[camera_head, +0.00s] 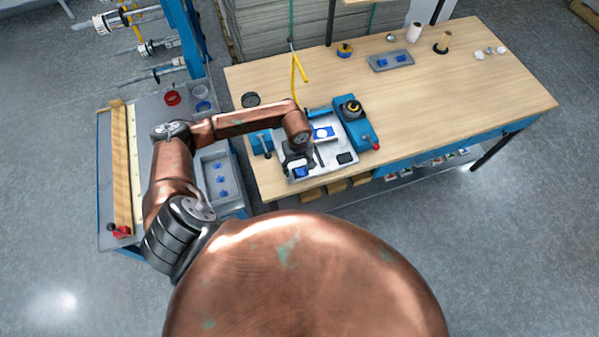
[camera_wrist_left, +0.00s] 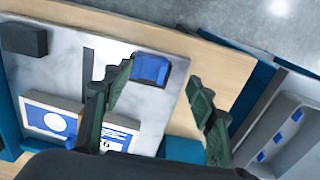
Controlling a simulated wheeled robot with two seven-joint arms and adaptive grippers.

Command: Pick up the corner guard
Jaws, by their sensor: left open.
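A small blue corner guard (camera_wrist_left: 152,69) lies on a pale metal plate (camera_wrist_left: 60,75), near the plate's edge. It also shows in the head view (camera_head: 301,173), just below my left gripper (camera_head: 297,161). In the left wrist view my left gripper (camera_wrist_left: 160,88) is open, its two dark green fingers apart. The corner guard shows between and beyond the fingertips; I see no contact. Whether the fingers are level with it I cannot tell. My right gripper is out of view.
On the plate are a blue-and-white card (camera_wrist_left: 75,125) and a black block (camera_wrist_left: 23,38). A blue device with a black knob (camera_head: 352,112) stands to the right. A grey bin (camera_head: 219,178) with several blue pieces sits left. The bench's right half (camera_head: 480,90) is mostly clear.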

